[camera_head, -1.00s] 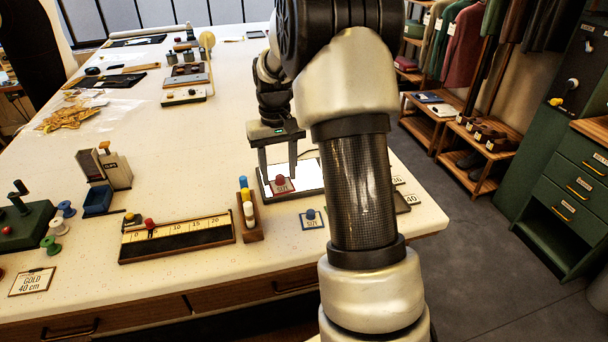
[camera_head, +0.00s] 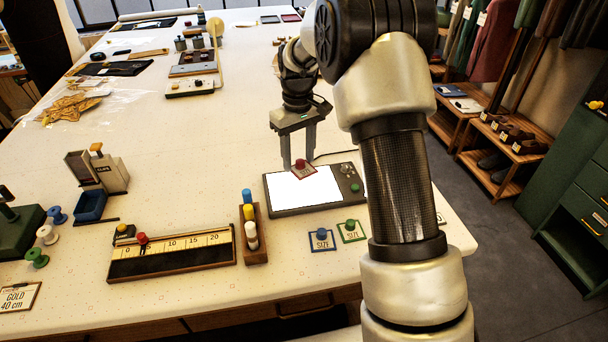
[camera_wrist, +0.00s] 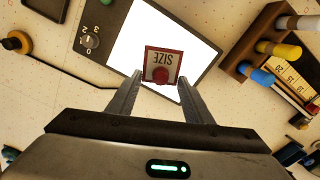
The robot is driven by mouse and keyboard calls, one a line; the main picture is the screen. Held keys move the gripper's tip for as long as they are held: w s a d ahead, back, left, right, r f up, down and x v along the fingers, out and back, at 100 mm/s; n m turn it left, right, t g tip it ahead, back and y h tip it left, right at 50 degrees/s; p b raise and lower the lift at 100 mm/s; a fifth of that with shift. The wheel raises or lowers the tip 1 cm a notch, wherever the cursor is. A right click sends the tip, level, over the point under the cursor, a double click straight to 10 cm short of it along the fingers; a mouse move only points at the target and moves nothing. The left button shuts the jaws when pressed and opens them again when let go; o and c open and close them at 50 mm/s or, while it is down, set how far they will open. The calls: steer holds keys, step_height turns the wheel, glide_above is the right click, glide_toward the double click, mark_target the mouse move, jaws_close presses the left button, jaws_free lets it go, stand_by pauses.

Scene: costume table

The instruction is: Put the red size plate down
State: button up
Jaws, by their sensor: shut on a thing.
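The red size plate (camera_head: 308,173) is a small square with a red border, a "SIZE" label and a red knob. It is between the fingertips of my gripper (camera_head: 300,165), over the back part of a bright white panel (camera_head: 288,191) in a dark frame. In the wrist view the plate (camera_wrist: 163,57) shows between the two fingers of my gripper (camera_wrist: 160,79), its knob at the fingertips, with the white panel (camera_wrist: 203,48) behind it. I cannot tell whether the plate touches the panel.
A blue size plate (camera_head: 321,240) and a green one (camera_head: 351,232) lie in front of the panel. A wooden rack (camera_head: 254,240) of coloured pegs and a ruler board (camera_head: 172,253) stand left of it. Clear tabletop (camera_head: 200,140) lies left of my gripper.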

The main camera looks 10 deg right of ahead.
mark_target(299, 183)
steer(key=shift+f, duration=2.85)
steer(key=shift+f, duration=0.2)
steer(key=o, duration=1)
